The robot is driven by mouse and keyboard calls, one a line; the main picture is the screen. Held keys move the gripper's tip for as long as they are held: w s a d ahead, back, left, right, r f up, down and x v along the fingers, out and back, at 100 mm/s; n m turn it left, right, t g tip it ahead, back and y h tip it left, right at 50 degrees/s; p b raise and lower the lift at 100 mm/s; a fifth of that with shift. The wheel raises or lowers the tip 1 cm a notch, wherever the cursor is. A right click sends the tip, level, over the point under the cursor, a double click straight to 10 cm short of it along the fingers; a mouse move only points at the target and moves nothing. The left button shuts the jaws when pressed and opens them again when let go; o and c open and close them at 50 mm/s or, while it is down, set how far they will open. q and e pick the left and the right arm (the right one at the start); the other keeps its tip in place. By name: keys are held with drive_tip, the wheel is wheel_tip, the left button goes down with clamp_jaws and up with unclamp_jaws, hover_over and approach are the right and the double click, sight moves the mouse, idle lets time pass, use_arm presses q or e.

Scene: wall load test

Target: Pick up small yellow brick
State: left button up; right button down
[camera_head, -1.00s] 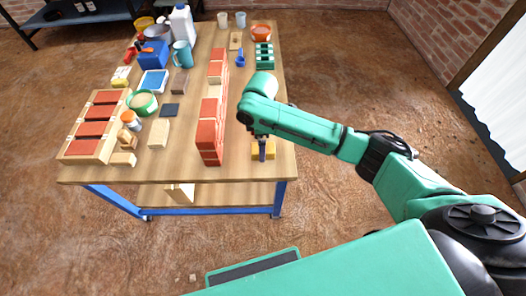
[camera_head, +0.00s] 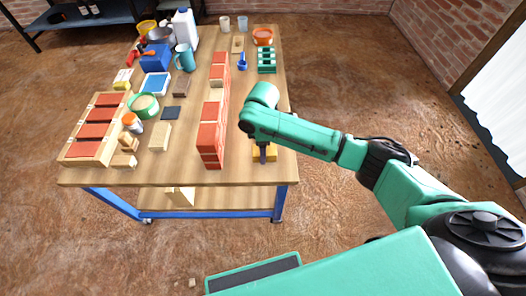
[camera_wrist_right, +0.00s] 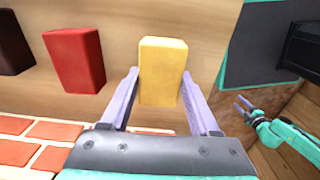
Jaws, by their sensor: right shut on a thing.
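The small yellow brick (camera_wrist_right: 163,70) stands between the two purple fingers of my right gripper (camera_wrist_right: 163,98) in the right wrist view. The gripper is shut on it. In the head view the yellow brick (camera_head: 271,154) is at the table's front right corner, partly hidden by my right gripper (camera_head: 263,153). It looks at table height; I cannot tell whether it touches the table. My left gripper (camera_wrist_right: 243,103) shows small at the right of the wrist view, its fingers apart and nothing between them.
A red-orange brick wall (camera_head: 210,135) stands on the table (camera_head: 185,165), left of my right gripper. A green rack (camera_head: 267,60) and an orange bowl (camera_head: 263,36) stand farther back.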

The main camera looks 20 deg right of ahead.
wheel_tip(320, 180, up, 19)
drive_tip(key=p, duration=0.3)
drive_tip(key=shift+r, duration=0.1)
